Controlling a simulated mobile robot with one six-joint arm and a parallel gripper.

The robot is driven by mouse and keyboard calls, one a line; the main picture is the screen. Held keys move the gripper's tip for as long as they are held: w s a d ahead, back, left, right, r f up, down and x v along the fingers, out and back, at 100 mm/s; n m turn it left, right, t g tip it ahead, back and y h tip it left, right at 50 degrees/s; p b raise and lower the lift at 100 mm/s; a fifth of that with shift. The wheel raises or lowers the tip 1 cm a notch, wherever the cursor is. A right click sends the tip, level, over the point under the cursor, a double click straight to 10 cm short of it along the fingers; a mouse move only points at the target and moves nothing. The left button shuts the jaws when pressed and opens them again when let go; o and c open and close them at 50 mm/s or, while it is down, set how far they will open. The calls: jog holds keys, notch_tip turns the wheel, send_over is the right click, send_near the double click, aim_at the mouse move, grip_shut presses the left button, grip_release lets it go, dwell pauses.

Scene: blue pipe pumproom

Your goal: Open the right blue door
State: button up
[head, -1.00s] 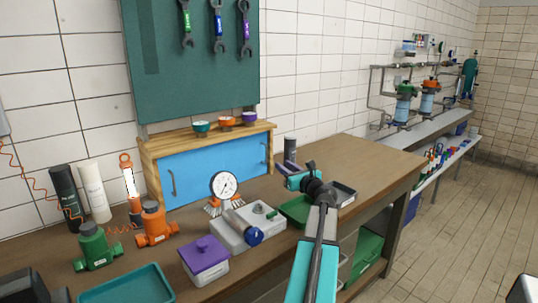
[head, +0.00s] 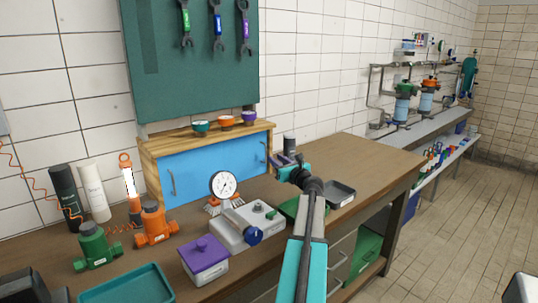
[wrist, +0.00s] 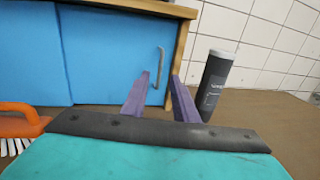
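The wooden cabinet on the bench has blue doors. The right blue door (wrist: 110,55) fills much of the wrist view and is shut; it also shows in the head view (head: 235,155). Its grey upright handle (wrist: 158,70) is near the door's right edge. My gripper (wrist: 160,76) is open, with purple fingers pointing at the door. In the wrist view the handle appears between the two fingertips, but I cannot tell if they reach around it. In the head view my gripper (head: 281,160) is just right of the handle.
A pressure gauge (head: 224,184) stands before the cabinet. A dark grey bottle (wrist: 214,82) is close to the right of the cabinet. An orange-handled brush (wrist: 20,122) lies left of my gripper. The bench's right end (head: 370,160) is clear.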

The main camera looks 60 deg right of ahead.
jog(key=x, duration=0.7)
jog(key=shift+w+p, duration=0.2)
jog(key=shift+p, duration=0.1)
jog(key=shift+d+f, duration=0.1)
jog(key=shift+d, duration=0.05)
grip_shut()
dwell(1.3)
